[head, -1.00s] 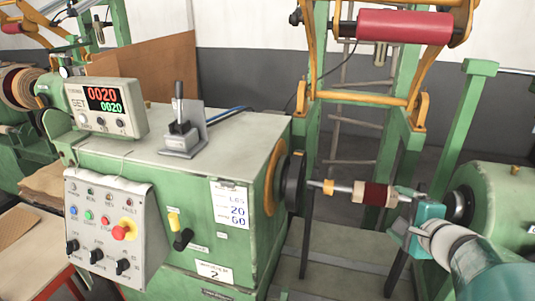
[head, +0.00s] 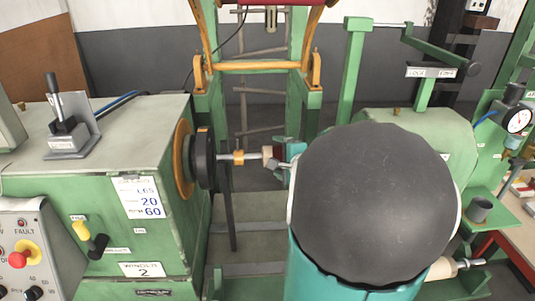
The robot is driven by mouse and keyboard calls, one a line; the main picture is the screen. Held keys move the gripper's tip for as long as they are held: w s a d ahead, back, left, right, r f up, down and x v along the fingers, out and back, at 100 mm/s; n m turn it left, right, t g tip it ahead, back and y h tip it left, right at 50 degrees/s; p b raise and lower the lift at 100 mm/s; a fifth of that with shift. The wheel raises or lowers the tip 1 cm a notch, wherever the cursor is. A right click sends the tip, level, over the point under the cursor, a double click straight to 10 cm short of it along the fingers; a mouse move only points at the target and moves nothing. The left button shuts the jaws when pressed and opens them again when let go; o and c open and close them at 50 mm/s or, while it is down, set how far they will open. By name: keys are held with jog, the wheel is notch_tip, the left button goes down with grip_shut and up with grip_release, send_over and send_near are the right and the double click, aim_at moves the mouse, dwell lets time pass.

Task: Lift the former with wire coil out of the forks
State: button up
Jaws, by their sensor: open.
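The former with wire coil (head: 267,153) shows as a tan end and a strip of dark red winding. It lies on a horizontal metal shaft with an orange collar (head: 238,158), right of the black winder disc. One dark upright support (head: 229,210) stands below the shaft; whether the shaft rests in it is unclear. My gripper (head: 285,160), with teal and grey parts, is open at the coil's right side. My arm's large dark round link hides the coil's right part, any second support and most of the gripper, so I cannot tell whether the fingers touch the coil.
The green winder cabinet (head: 120,160) stands left, with a lever (head: 62,125) on top. A green frame with an orange crossbar (head: 258,66) rises behind the coil. A green machine housing (head: 425,135) stands at right, and a dial gauge (head: 517,120) is at far right.

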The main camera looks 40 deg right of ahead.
jog(key=shift+w+d+f, duration=0.15)
jog(key=shift+w+f, duration=0.05)
jog(key=shift+w, duration=0.3)
jog(key=shift+r, duration=0.1)
jog(key=c, duration=1.6)
jog(key=shift+r, duration=0.1)
